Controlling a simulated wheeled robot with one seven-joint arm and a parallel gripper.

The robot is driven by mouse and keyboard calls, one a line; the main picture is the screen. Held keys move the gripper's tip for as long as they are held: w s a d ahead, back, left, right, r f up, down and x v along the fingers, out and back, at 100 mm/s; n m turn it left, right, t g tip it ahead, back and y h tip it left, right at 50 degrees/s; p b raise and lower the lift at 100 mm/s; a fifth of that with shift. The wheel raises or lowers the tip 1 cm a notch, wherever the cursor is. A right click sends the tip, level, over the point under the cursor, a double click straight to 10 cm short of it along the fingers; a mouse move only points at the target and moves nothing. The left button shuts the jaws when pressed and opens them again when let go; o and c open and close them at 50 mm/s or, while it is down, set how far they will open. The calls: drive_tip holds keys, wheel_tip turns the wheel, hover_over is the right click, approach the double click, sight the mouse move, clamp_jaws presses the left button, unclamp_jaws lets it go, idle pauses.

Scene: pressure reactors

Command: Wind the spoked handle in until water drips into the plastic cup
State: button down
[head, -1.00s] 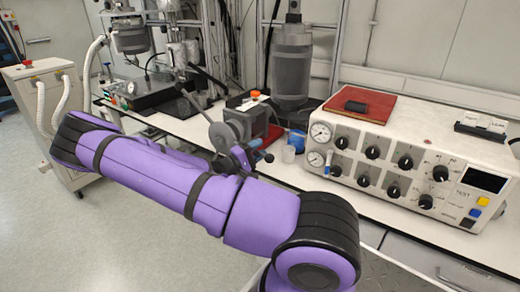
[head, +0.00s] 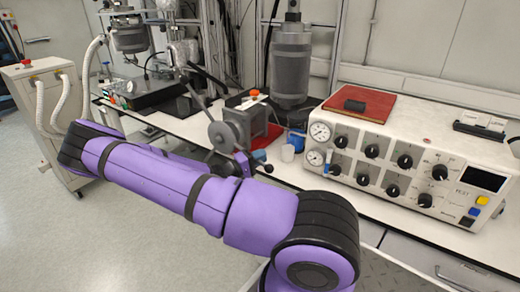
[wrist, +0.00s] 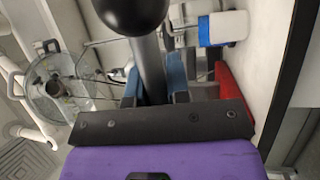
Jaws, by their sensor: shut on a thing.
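The spoked handle (head: 224,132) is a grey hub with rod-like spokes on the front of a dark block on the bench. One spoke points up and left in the head view. My gripper (head: 246,164) is at the lower right of the hub. In the wrist view, a grey spoke with a black ball knob passes between the fingers of my gripper (wrist: 153,85), which are shut on it. The plastic cup (head: 287,153), pale and translucent, stands on the bench right of the handle. Its inside is too small to read, and I see no drops.
A dark grey cylinder vessel (head: 290,65) stands behind.

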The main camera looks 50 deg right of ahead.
drive_tip(key=f+m, duration=0.1)
drive_tip(key=f+m+y, duration=0.1)
drive_tip(key=f, duration=0.1)
drive_tip(key=w+f, duration=0.1)
drive_tip(key=f, duration=0.1)
drive_tip(key=shift+a+f+m, duration=0.1)
drive_tip(key=shift+m, duration=0.3)
drive_tip(key=c, duration=1.1)
unclamp_jaws()
drive_tip(key=r+v, duration=0.1)
drive_tip(key=v, duration=0.9)
drive_tip(key=shift+a+f, duration=0.35)
drive_tip(key=shift+a, duration=0.05)
drive_tip(key=shift+w, duration=0.15)
